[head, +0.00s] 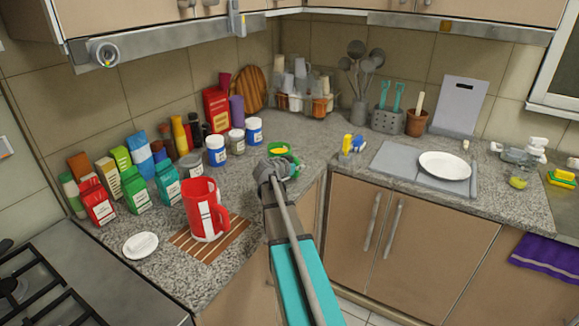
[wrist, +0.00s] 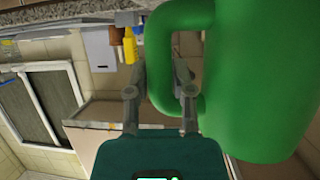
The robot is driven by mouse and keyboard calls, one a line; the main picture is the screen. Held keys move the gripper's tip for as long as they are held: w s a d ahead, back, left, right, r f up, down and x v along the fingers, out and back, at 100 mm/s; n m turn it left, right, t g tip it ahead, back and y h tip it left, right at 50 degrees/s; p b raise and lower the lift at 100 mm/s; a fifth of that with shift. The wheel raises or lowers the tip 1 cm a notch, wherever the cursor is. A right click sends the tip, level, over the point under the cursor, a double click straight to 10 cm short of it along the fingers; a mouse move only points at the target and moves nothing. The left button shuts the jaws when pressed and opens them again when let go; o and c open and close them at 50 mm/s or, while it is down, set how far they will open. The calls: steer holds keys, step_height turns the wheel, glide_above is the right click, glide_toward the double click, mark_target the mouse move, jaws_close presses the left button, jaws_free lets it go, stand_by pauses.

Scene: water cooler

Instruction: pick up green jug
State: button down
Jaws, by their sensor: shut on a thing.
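The green jug (wrist: 258,80) fills the right of the wrist view, with its handle (wrist: 158,55) toward the left. My gripper (wrist: 160,75) is shut on this handle, one finger on either side of it. The jug is over the counter's inner corner. I cannot tell whether its base touches the counter.
A red jug (head: 203,212) stands on a striped wooden mat to the left. Several cartons and jars line the left wall. A white plate (head: 444,166) lies on a grey board at right. A yellow bottle (head: 347,144) stands right of the green jug.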

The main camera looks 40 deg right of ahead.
mark_target(297, 158)
steer(key=shift+r, duration=0.15)
step_height(297, 158, up, 3)
steer(key=p, duration=0.3)
steer(key=s+a+r+p, duration=0.7)
steer(key=s+r+p, duration=0.2)
steer(key=s, duration=0.3)
steer(key=shift+r+p, duration=0.35)
steer(key=shift+p, duration=0.2)
steer(key=shift+s, duration=0.15)
stand_by(2.3)
